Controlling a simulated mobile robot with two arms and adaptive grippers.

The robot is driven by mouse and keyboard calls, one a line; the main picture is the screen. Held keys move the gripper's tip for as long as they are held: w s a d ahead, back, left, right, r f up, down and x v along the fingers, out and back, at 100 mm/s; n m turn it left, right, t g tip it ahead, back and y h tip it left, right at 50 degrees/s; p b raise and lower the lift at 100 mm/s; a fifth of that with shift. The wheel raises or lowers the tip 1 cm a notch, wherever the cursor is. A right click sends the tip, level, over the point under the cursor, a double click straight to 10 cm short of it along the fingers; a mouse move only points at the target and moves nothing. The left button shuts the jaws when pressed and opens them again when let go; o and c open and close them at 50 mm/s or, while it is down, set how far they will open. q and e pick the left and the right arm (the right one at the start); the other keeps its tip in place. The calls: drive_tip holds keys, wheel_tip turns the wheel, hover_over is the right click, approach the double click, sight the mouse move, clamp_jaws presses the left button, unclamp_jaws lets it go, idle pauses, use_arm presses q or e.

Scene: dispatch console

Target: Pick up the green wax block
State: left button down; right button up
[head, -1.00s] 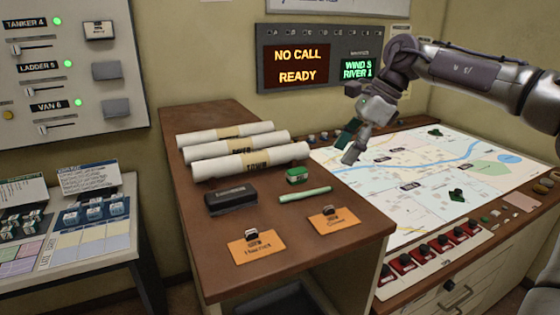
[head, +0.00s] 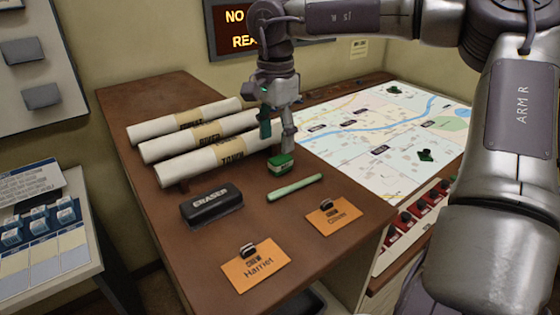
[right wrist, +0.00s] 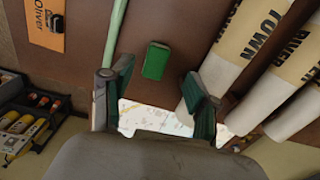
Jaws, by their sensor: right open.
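The green wax block (head: 281,165) is a small green block with a pale label band, on the brown desk in front of the rolled maps. It also shows in the right wrist view (right wrist: 156,60), just beyond and between the two fingertips. My right gripper (head: 276,136) points down above the block in the head view, its fingers apart. In the right wrist view the open fingers (right wrist: 158,88) have nothing between them. I cannot tell whether a fingertip touches the block. My left gripper is not in view.
A green stick (head: 294,188) lies in front of the block, and a black eraser (head: 211,203) left of it. Rolled maps (head: 210,160) lie close behind. Orange cards (head: 256,264) sit at the desk's front. A map table (head: 380,125) is at right.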

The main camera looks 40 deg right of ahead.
sight(276, 160)
drive_tip(key=shift+w+f, duration=0.1)
drive_tip(key=shift+f, duration=0.25)
drive_tip(key=shift+s+a+f+p, duration=0.2)
drive_tip(key=shift+s+f+p, duration=0.05)
drive_tip(key=shift+f+p, duration=0.4)
wheel_tip(276, 160, down, 4)
drive_tip(key=shift+s+r+p, duration=0.1)
drive_tip(key=shift+r+p, duration=0.15)
drive_tip(key=shift+p, duration=0.25)
drive_tip(key=shift+f, duration=0.2)
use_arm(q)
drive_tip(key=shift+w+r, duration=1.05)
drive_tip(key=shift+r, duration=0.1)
use_arm(e)
clamp_jaws()
